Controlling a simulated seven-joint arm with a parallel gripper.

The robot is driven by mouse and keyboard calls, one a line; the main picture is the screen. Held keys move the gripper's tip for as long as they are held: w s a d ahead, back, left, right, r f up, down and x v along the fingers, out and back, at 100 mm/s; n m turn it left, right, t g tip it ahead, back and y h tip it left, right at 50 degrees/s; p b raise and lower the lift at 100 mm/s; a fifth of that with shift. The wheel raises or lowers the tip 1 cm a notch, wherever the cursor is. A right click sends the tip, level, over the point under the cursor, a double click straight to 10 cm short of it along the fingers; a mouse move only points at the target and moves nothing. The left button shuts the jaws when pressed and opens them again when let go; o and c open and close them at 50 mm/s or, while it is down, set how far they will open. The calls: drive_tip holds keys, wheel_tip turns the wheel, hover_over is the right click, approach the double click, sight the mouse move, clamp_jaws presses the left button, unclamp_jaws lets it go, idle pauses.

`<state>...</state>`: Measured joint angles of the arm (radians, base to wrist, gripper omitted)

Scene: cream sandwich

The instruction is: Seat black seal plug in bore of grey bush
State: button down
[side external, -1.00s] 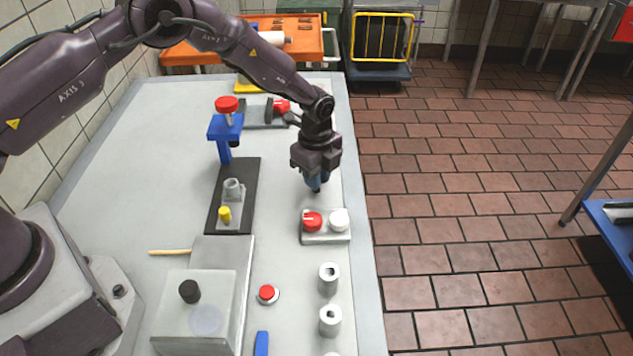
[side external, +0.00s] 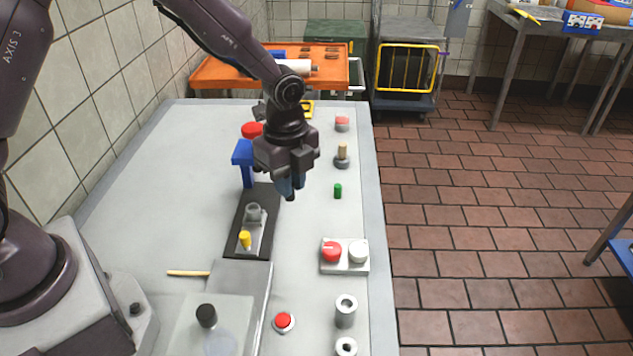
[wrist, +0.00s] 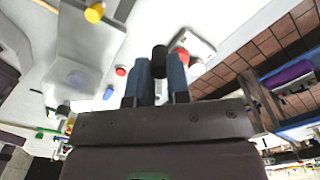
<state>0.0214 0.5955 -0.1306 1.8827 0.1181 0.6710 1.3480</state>
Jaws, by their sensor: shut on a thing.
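My gripper (side external: 290,190) points down above the bench, behind and to the right of the grey bush (side external: 254,212). The bush is a short upright cylinder with an open top, standing on a small holder on a dark mat (side external: 263,230). A yellow-topped peg (side external: 245,240) stands in front of it. In the wrist view my gripper (wrist: 160,72) is shut on the black seal plug (wrist: 159,60), a dark cylinder held between the blue fingertips. The plug cannot be made out in the side view. I cannot make out the bush in the wrist view.
A red-and-white knob box (side external: 345,262) and hollow grey cylinders (side external: 345,312) line the right. A black-knobbed box (side external: 206,316) is in front.

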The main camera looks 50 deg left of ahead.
drive_tip(key=s+a+r+n, duration=0.2)
drive_tip(key=s+a+r, duration=0.15)
drive_tip(key=s, duration=0.45)
drive_tip(key=s+a+r+n, duration=0.2)
drive_tip(key=s+a+r, duration=0.15)
drive_tip(key=s, duration=0.55)
drive_tip(key=w+f, duration=0.3)
drive_tip(key=w, duration=0.1)
drive_tip(key=w+a+f, duration=0.1)
drive_tip(key=w+f, duration=0.3)
drive_tip(key=w, duration=0.1)
drive_tip(key=w+f, duration=0.3)
drive_tip(key=w, duration=0.1)
drive_tip(key=shift+w+a+f, duration=0.15)
drive_tip(key=shift+f, duration=0.2)
drive_tip(key=shift+w+f, duration=0.2)
drive_tip(key=shift+f, duration=1.6)
drive_tip(key=shift+f, duration=0.1)
